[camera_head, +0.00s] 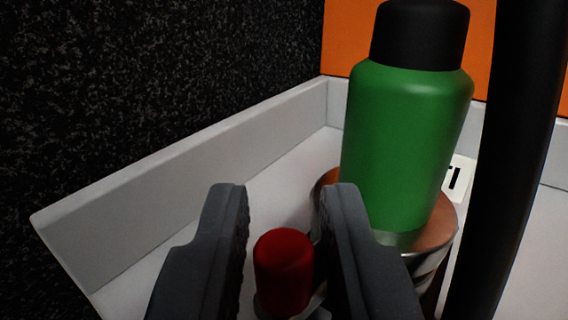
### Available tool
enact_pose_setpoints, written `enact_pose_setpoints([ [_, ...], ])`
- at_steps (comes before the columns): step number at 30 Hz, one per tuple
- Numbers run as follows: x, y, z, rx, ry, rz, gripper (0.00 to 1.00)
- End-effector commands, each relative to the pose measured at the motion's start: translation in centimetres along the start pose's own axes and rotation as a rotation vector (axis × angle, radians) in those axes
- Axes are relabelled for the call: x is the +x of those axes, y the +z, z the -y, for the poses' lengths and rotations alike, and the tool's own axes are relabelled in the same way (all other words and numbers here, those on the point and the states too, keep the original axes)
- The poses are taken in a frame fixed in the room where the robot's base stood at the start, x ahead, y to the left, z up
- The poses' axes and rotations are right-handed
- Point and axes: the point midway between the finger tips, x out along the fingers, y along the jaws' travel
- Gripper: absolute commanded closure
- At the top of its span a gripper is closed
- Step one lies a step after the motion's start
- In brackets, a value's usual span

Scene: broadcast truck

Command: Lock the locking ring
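My gripper (286,212) is open, with its two dark grey fingers pointing away from the camera. A red, round-topped knob or cap (284,270) stands between the fingers, with a strip of pale floor showing on its left side. Its right side is close to the right finger, and I cannot tell whether they touch. A shiny metal part shows at its base, mostly cut off by the frame. A copper-topped metal cylinder (438,232) stands just right of the gripper, partly hidden by the right finger. I cannot tell for sure which part is the locking ring.
A green bottle (405,140) with a black cap stands on the copper top. A thick black upright pole or cable (505,150) passes on the right. A light grey tray wall (190,165) runs along the left and back. A white label (457,182) shows behind the bottle.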

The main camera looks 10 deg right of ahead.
Motion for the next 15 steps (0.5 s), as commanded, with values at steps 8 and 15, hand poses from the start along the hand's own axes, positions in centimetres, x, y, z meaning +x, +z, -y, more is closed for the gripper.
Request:
enact_pose_setpoints([
  [8,0.59,-0.02,0.01,0.000,0.001,0.001,0.79],
  [15,0.55,-0.02,0.00,0.001,0.001,0.000,1.00],
])
